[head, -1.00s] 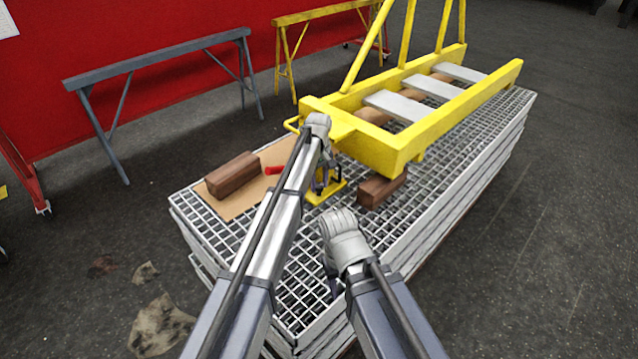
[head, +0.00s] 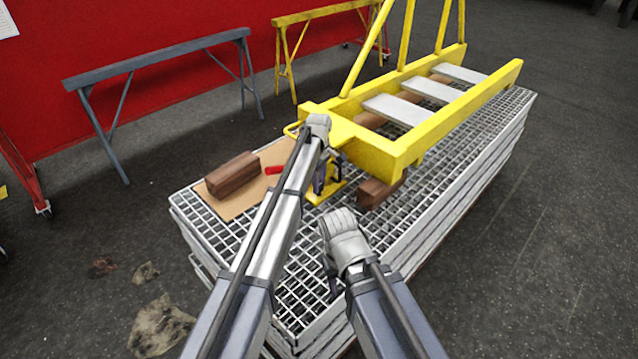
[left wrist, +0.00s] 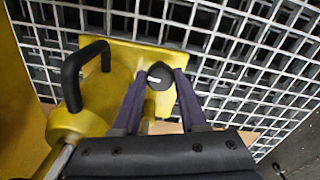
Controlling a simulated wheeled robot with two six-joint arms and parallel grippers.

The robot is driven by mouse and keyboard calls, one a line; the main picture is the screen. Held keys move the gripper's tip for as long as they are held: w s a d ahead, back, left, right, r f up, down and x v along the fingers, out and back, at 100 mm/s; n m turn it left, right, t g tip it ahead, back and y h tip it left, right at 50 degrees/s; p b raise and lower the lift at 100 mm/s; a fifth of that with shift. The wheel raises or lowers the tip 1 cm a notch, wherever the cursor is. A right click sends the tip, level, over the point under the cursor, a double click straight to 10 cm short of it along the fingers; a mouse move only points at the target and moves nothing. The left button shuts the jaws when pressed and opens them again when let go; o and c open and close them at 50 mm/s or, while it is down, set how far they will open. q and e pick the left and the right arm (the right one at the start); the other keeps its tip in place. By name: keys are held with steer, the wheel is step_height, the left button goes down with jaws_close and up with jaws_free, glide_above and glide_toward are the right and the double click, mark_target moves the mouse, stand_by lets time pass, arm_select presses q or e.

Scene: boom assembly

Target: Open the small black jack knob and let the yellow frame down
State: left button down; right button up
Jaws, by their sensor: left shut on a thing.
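The yellow frame (head: 385,150), a ladder-like boom with grey rungs, lies over the grating stack with its near end toward me. Its near end is low over a brown wooden block (head: 376,193); I cannot tell whether they touch. The yellow jack (head: 338,187) stands on the grating under that end, partly hidden by my left arm. In the left wrist view, the small black knob (left wrist: 160,76) with a white mark sits on the jack's yellow body. My left gripper (left wrist: 160,74) is shut on it. My right gripper (head: 333,288) hangs over the grating's near end; its fingers are unclear.
Another wooden block (head: 232,175) and a red object (head: 275,170) lie on a brown sheet at the left of the grating stack (head: 290,310). The jack has a black handle (left wrist: 72,75) beside the knob. Grey (head: 160,60) and yellow (head: 285,60) trestles stand behind.

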stand_by(0.3)
arm_select(q)
steer(key=shift+c, duration=2.2)
jaws_free()
steer(key=shift+r, duration=0.1)
arm_select(e)
steer(key=shift+r, duration=0.1)
arm_select(q)
step_height(320, 180, up, 8)
steer(key=p, duration=0.8)
steer(key=shift+f, duration=0.2)
arm_select(e)
step_height(320, 180, up, 8)
steer(key=shift+f, duration=0.2)
